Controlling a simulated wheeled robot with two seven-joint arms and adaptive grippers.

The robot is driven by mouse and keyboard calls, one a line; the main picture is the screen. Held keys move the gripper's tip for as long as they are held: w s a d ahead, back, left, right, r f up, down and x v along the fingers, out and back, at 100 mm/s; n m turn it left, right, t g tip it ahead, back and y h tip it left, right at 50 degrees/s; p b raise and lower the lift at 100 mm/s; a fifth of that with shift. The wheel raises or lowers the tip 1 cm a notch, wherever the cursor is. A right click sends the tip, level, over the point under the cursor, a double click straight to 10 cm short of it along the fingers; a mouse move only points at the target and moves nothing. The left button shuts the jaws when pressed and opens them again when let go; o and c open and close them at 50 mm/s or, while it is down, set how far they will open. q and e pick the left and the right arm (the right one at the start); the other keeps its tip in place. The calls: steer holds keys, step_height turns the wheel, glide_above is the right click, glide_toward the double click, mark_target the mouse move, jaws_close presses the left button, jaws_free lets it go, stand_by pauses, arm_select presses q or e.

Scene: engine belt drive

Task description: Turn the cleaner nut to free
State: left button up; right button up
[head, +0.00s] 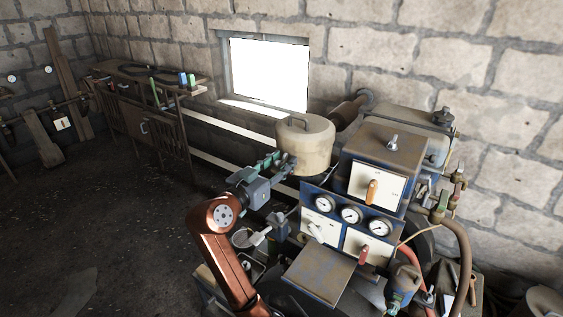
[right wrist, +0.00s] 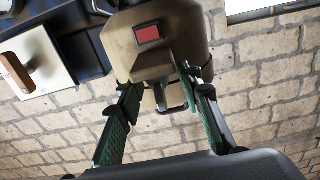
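A small pale wing-shaped nut (head: 392,142) stands on top of the blue-sided box with a brown lid; I take it as the cleaner nut. My right gripper (head: 279,168) is to the left of that box, beside the beige canister (head: 303,142) and clear of the nut. In the right wrist view the green-padded fingers (right wrist: 164,88) are spread apart. The canister (right wrist: 185,40), with a red label, lies ahead of them, and its dark bracket (right wrist: 172,92) shows between the fingertips. I cannot tell whether they touch it. My left gripper is not in view.
The box front has an orange-handled lever (head: 372,191). Below are three round gauges (head: 351,214) and a red-handled lever (head: 364,255). Pipes and valves (head: 452,195) crowd the right side. A window (head: 268,72) and stone wall are behind. Open floor lies left.

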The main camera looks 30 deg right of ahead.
jaws_close()
